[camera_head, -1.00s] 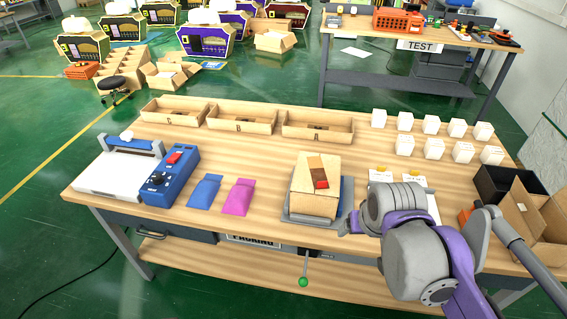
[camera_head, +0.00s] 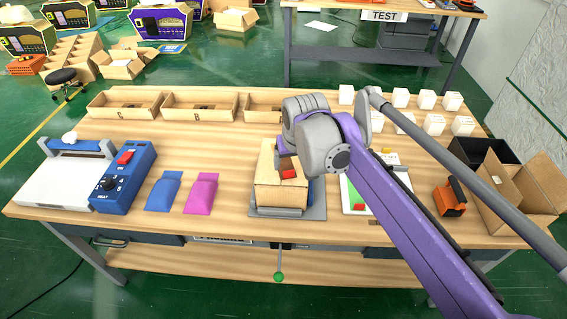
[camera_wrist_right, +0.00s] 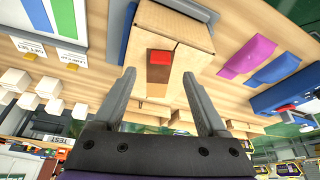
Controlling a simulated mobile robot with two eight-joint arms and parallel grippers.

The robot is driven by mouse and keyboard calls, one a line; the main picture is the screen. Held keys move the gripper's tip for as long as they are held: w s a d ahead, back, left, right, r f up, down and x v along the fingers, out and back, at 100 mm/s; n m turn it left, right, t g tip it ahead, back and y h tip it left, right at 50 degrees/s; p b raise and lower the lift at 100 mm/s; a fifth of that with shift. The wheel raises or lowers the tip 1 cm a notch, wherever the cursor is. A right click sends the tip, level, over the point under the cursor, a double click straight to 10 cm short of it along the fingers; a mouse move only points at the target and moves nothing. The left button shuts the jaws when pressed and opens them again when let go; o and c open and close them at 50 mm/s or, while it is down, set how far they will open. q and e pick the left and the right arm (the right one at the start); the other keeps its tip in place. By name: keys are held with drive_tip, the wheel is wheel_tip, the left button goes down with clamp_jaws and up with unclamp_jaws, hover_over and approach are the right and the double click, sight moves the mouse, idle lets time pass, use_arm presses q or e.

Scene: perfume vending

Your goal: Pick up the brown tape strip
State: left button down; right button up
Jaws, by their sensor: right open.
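The brown tape strip (camera_wrist_right: 158,75) lies on top of a closed cardboard box and ends in a red piece (camera_wrist_right: 160,57). In the head view the box (camera_head: 281,196) stands on a grey plate (camera_head: 310,212) near the table's front, and the red piece (camera_head: 289,174) shows on its top. My right gripper (camera_wrist_right: 159,73) is open, its two fingers on either side of the strip in the wrist view. I cannot tell whether it touches the box. In the head view my right wrist covers the box's back and most of the strip. My left gripper is out of view.
Blue and pink pouches (camera_head: 201,193) lie left of the box, with a blue sealing machine (camera_head: 125,178) farther left. Open trays (camera_head: 200,114) and several white cubes (camera_head: 435,124) stand behind. An orange tape tool (camera_head: 450,197) and open carton (camera_head: 510,200) are at right.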

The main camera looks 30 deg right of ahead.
drive_tip(key=x, duration=0.5)
drive_tip(key=shift+w+f, duration=0.1)
drive_tip(key=shift+c, duration=0.3)
drive_tip(key=c, duration=1.1)
wheel_tip(320, 180, up, 15)
drive_tip(key=p, duration=0.4)
idle(0.5)
